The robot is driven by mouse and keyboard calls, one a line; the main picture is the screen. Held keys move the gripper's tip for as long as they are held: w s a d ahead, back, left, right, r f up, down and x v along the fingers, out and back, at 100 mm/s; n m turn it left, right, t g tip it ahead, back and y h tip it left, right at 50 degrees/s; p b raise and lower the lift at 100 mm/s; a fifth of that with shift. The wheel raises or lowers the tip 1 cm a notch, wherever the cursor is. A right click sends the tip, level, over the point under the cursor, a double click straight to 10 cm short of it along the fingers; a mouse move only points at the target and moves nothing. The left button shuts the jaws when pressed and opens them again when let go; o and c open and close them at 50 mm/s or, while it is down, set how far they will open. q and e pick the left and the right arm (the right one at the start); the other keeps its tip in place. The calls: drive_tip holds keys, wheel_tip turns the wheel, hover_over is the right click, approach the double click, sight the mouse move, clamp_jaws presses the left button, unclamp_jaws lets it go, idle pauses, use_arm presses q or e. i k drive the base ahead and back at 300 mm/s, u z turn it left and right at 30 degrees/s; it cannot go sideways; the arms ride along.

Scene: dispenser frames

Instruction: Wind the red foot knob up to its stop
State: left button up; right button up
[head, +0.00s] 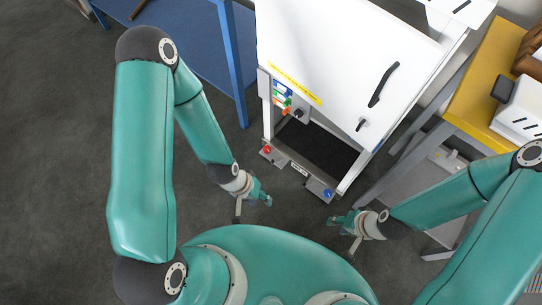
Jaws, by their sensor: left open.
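The red foot knob (267,149) sits at the left end of the low grey front bar of the white dispenser frame. A blue foot knob (327,193) sits at the right end of the same bar. My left gripper (254,206) is open and empty, below and to the left of the red knob in the picture, with a gap between them. My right gripper (342,233) appears open and empty, below the blue knob and apart from it. The floor ends of both feet are too small to make out.
The white cabinet front (340,60) has a black handle (383,85) and a panel with coloured labels and a black knob (298,114). A blue table (185,35) stands left, a yellow-topped bench (480,90) right. Dark floor is clear at left.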

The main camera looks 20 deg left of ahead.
sight(266, 148)
drive_tip(key=u, duration=1.45)
drive_tip(key=i, duration=0.1)
drive_tip(key=z, duration=3)
drive_tip(key=k, duration=1.3)
drive_tip(key=u, duration=3.85)
drive_tip(key=k, duration=0.1)
drive_tip(key=z, duration=2.3)
drive_tip(key=i, duration=1)
